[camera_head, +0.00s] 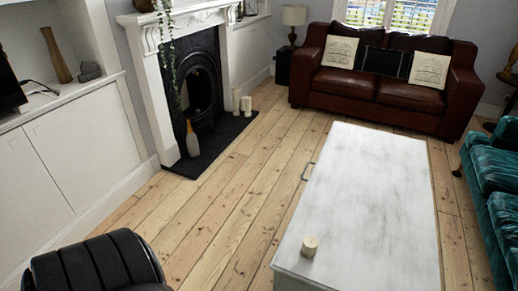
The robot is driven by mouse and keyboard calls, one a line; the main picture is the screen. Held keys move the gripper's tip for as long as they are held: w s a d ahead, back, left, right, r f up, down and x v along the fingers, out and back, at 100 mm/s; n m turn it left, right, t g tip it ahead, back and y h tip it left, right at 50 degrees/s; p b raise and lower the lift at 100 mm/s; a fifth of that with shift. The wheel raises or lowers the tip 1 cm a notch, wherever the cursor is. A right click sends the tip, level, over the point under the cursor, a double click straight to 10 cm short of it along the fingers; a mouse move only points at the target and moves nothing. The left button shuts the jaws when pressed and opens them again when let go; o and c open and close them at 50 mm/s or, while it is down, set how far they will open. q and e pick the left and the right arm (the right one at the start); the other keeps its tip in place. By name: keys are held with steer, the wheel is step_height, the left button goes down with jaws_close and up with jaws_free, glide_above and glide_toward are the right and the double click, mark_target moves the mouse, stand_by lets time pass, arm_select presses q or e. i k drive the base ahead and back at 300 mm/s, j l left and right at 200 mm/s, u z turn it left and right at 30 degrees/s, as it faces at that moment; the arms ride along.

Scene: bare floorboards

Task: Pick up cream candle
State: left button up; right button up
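A short cream candle (310,246) stands upright on the near left part of a white, worn-looking table (365,185). Other cream candles stand on the dark hearth by the fireplace, a taller one (236,100) and one beside it (247,106). Neither of my grippers shows in the head view.
A black ribbed object (95,268) fills the bottom left corner; I cannot tell what it is. Bare floorboards (215,215) lie open between the fireplace (200,80) and the table. A dark red sofa (385,88) stands behind the table, a teal sofa (492,170) at right.

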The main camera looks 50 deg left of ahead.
mark_target(310, 244)
steer(key=u, duration=0.9)
